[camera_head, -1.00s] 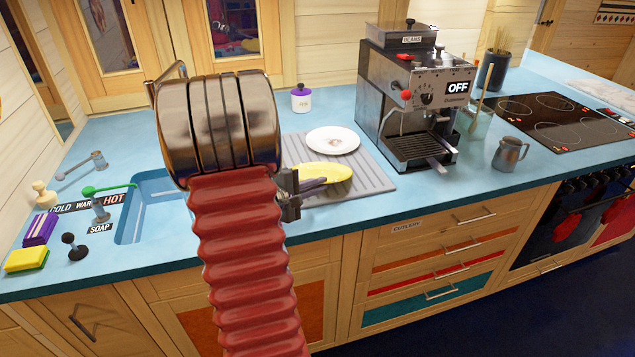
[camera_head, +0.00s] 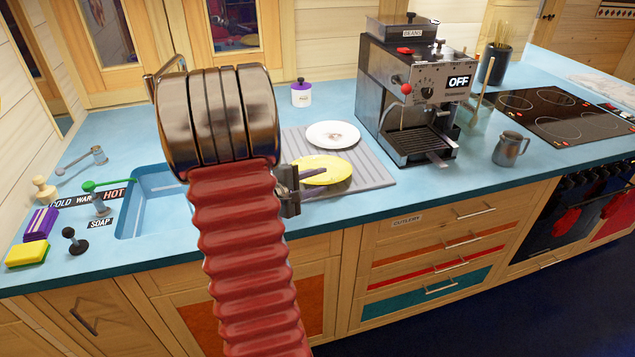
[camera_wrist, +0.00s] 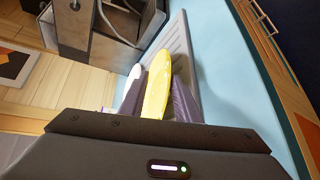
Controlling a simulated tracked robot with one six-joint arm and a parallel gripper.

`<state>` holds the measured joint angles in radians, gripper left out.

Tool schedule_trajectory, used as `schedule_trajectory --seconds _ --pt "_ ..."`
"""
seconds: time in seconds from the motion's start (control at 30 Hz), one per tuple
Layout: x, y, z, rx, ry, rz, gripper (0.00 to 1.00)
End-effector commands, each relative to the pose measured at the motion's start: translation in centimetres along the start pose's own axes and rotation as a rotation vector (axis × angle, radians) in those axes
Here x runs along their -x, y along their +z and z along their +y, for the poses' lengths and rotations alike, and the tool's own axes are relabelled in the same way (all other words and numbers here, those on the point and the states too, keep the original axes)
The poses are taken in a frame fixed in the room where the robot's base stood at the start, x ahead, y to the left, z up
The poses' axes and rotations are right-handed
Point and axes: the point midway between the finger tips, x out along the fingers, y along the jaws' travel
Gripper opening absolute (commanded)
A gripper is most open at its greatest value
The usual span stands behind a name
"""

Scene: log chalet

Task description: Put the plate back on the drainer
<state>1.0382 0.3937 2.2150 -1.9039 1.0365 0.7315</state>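A yellow plate (camera_head: 328,172) is over the front part of the grey ribbed drainer (camera_head: 372,178). In the wrist view the yellow plate (camera_wrist: 158,82) shows nearly edge-on between the two dark fingers of my gripper (camera_wrist: 158,98). The fingers lie close against both its faces, so my gripper is shut on it.
A coffee machine (camera_head: 415,95) stands right of the drainer, with a metal jug (camera_head: 510,148) beyond it. A purple-lidded jar (camera_head: 301,94) stands behind. The sink (camera_head: 150,200) is at left. The counter's front strip below the drainer is clear.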

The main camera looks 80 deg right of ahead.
Motion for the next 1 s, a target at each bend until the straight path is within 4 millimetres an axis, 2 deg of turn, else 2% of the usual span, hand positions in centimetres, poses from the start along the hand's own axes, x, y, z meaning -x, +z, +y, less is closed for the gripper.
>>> schedule_trajectory --seconds 0.27,0.7,1.0 --pt "2.3 -0.1 0.1 -0.001 0.003 0.003 0.29" --pt "8.9 0.0 0.0 0.000 0.003 0.004 0.29" --pt "12.7 0.1 0.0 0.000 0.003 0.002 0.29"
